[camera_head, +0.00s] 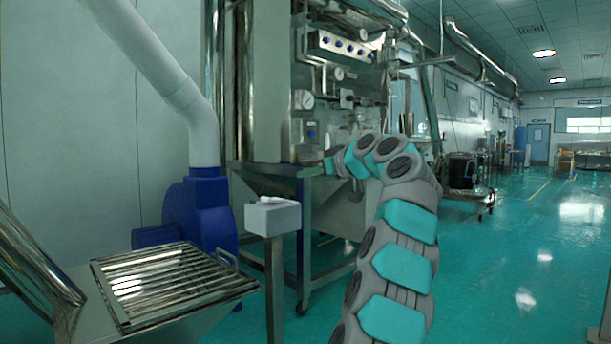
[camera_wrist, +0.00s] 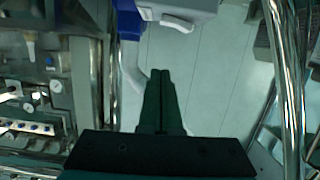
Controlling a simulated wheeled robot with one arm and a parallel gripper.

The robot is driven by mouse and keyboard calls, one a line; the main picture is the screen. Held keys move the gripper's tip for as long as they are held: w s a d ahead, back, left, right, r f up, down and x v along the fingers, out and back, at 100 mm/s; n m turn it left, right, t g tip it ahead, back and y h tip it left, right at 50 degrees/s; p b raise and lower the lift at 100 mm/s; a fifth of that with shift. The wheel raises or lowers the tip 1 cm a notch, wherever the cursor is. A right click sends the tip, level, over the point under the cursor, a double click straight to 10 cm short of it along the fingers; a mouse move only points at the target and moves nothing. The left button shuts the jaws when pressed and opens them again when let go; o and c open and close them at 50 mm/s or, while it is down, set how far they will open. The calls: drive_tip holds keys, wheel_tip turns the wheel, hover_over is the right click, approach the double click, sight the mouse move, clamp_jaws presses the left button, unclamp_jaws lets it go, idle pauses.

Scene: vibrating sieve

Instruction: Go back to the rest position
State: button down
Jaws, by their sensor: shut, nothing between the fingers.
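My gripper shows in the wrist view (camera_wrist: 161,72) as two dark fingers pressed together, with nothing between them. A small grey box (camera_head: 273,216) with a white top piece stands on a post, left of the arm's end. It appears to show also at the top of the wrist view (camera_wrist: 178,8), apart from the fingertips.
A slatted metal grate (camera_head: 170,285) lies at the lower left, beside a shiny metal tube (camera_head: 30,265). A blue blower (camera_head: 203,215) with a white pipe (camera_head: 165,75) stands behind it. A machine with gauges (camera_head: 345,75) stands behind my arm. The green floor (camera_head: 530,260) at right is clear.

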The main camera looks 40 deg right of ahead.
idle(0.3)
drive_tip(key=w+a+f+g+y, duration=0.15)
drive_tip(key=a+f, duration=0.25)
drive_tip(key=a, duration=0.7)
drive_tip(key=a+f+g+y, duration=0.3)
drive_tip(key=a+f, duration=0.1)
drive_tip(key=a, duration=0.7)
drive_tip(key=s+a+f+g, duration=0.3)
drive_tip(key=s+a+f, duration=0.4)
drive_tip(key=a+f, duration=0.15)
drive_tip(key=s+a+f+g, duration=0.3)
drive_tip(key=s+a+f, duration=0.45)
drive_tip(key=a, duration=0.25)
drive_tip(key=s+f+g+h, duration=0.1)
drive_tip(key=s+f+g, duration=0.1)
drive_tip(key=s+f, duration=0.4)
drive_tip(key=s+f+g+h, duration=0.2)
drive_tip(key=s+f, duration=0.5)
drive_tip(key=s, duration=0.6)
drive_tip(key=s+f+m+g+h, duration=0.1)
drive_tip(key=s+f+g+h, duration=0.1)
drive_tip(key=s+f, duration=0.5)
drive_tip(key=s, duration=0.3)
drive_tip(key=shift+s+f, duration=0.15)
drive_tip(key=shift+s, duration=0.15)
